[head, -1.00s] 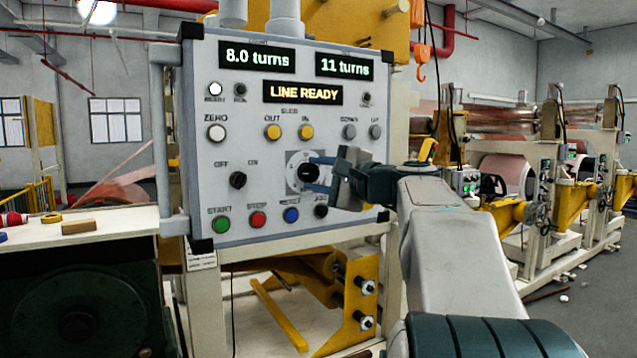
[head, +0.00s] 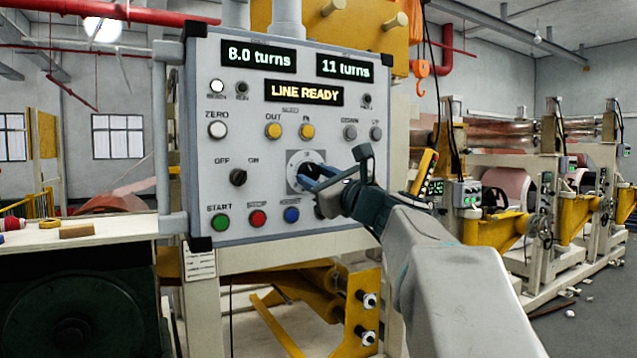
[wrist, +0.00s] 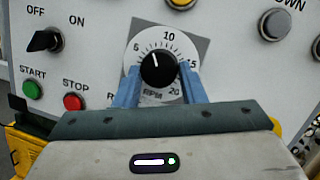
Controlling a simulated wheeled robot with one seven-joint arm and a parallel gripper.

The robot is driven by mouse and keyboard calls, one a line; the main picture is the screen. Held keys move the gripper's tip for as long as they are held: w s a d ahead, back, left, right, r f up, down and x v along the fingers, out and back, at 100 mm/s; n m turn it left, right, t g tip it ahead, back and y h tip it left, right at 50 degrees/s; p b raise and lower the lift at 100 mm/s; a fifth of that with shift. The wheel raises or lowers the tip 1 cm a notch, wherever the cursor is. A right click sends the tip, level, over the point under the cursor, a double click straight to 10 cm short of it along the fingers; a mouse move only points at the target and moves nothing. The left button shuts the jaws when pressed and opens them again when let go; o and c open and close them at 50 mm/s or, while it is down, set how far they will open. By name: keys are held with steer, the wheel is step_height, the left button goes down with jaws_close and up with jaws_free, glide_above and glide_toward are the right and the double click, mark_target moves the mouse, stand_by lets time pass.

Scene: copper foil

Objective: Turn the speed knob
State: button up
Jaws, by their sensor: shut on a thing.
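The speed knob (wrist: 158,68) is black and round with a white pointer line. It sits on a white dial (wrist: 141,50) marked 5 to 20 and RPM; the pointer is up and slightly left, between 5 and 10. My gripper (wrist: 160,76) has one blue finger on each side of the knob and is shut on it. In the head view, my gripper (head: 313,176) reaches the dial (head: 296,158) from the lower right and hides most of the knob. The control panel (head: 205,100) reads 8.0 turns, 11 turns and LINE READY.
The OFF/ON switch (head: 238,177) is left of the dial. Green START (head: 221,222), red STOP (head: 258,218) and a blue button (head: 291,215) sit below it. A grey side rail (head: 168,140) runs down the panel's left. Yellow machinery (head: 495,225) stands at the right.

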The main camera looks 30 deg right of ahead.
steer(key=m+h, duration=0.1)
steer(key=m, duration=0.1)
steer(key=m+h, duration=0.1)
steer(key=m, duration=0.2)
steer(key=m+h+b, duration=0.1)
steer(key=m, duration=0.1)
steer(key=shift+a+f+m+t, duration=0.25)
steer(key=shift+a+m+t, duration=0.05)
steer(key=shift+m+t, duration=0.1)
steer(key=shift+m, duration=0.3)
steer(key=o, duration=1)
steer(key=shift+r, duration=0.1)
steer(key=b+v, duration=0.2)
steer(key=v, duration=1.1)
steer(key=shift+s+a, duration=0.1)
steer(key=shift+s, duration=0.25)
